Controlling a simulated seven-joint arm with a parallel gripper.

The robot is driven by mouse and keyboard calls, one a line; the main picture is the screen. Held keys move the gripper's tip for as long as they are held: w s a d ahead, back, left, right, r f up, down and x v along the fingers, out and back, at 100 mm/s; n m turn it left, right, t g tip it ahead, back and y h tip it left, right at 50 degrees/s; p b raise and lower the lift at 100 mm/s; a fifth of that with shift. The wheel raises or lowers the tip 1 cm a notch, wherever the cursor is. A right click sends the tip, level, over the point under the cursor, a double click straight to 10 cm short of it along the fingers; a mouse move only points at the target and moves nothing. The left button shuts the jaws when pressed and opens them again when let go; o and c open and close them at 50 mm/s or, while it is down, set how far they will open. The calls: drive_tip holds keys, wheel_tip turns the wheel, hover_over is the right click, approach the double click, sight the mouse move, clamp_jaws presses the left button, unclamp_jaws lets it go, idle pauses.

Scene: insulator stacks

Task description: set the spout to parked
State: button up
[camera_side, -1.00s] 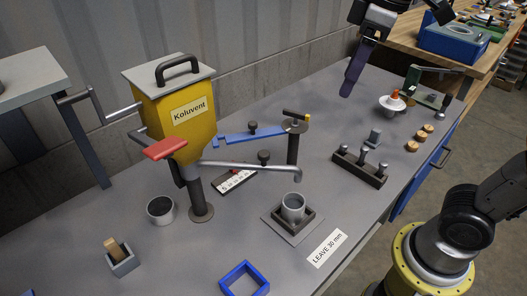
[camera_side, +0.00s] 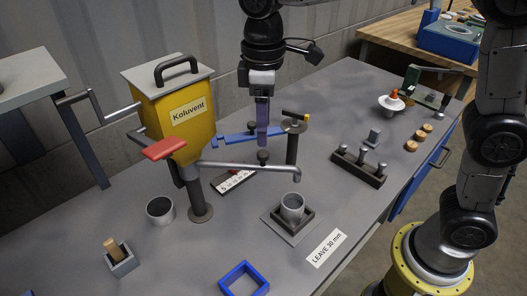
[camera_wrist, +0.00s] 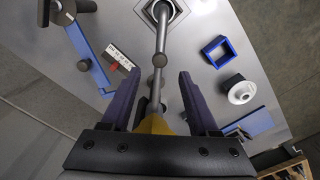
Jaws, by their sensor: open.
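The spout (camera_side: 235,166) is a grey pipe reaching from the post under the yellow Koluvent hopper (camera_side: 188,115) to above a grey cup (camera_side: 293,205). A dark round knob (camera_side: 263,157) stands on the pipe partway along it. My gripper (camera_side: 262,146) points down, its purple fingertips just above or around the knob; the side view does not settle which. In the wrist view, my gripper (camera_wrist: 157,72) is open, with the spout pipe (camera_wrist: 159,38) and knob (camera_wrist: 160,60) showing in line with the gap between the fingers. Nothing is held.
A blue arm (camera_side: 230,138) on a dark post (camera_side: 292,148) lies behind the spout. A white scale card (camera_side: 234,181) lies below it. A red lever (camera_side: 164,149) juts from the hopper. A blue square frame (camera_side: 244,279) and a peg block (camera_side: 359,168) stand apart.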

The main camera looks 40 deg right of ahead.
sight(263, 153)
wheel_tip(263, 153, down, 8)
drive_tip(key=shift+r, duration=0.1)
idle(0.4)
clamp_jaws()
drive_tip(key=shift+r, duration=0.1)
idle(1.1)
